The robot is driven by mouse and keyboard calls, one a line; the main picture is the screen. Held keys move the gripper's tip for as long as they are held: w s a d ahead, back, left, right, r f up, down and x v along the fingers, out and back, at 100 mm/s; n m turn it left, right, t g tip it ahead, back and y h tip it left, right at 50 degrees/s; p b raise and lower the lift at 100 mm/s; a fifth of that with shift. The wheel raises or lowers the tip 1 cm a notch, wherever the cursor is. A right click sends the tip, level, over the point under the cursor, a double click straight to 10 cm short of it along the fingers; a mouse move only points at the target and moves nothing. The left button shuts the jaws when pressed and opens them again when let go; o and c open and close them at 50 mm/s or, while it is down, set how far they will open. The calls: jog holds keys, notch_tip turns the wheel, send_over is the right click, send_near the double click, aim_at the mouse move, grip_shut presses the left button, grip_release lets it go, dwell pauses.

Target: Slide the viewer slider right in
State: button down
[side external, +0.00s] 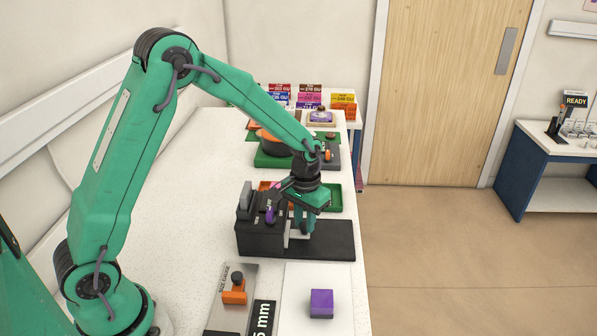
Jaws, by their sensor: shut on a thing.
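The dark kiln unit (258,240) stands on the white bench, on the left end of a flat black base (335,242). A purple lever (270,215) is on its top. The viewer slider (297,238), a light grey piece, shows at the right side of the unit, partly covered by my fingers. My gripper (304,228) points down just right of the unit, low over the black base, and is shut on the slider. The exact contact is small and partly hidden.
A green tray (332,198) lies just behind my gripper. In front are an orange-handled gauge plate (233,292) and a purple block (321,303) on a white sheet. Behind stand a dark round pot (272,144) and colored boxes (310,97). The bench's right edge is close.

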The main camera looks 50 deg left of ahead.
jog(key=shift+s+a, duration=0.35)
jog(key=c, duration=1.2)
grip_release()
jog(key=shift+c, duration=0.2)
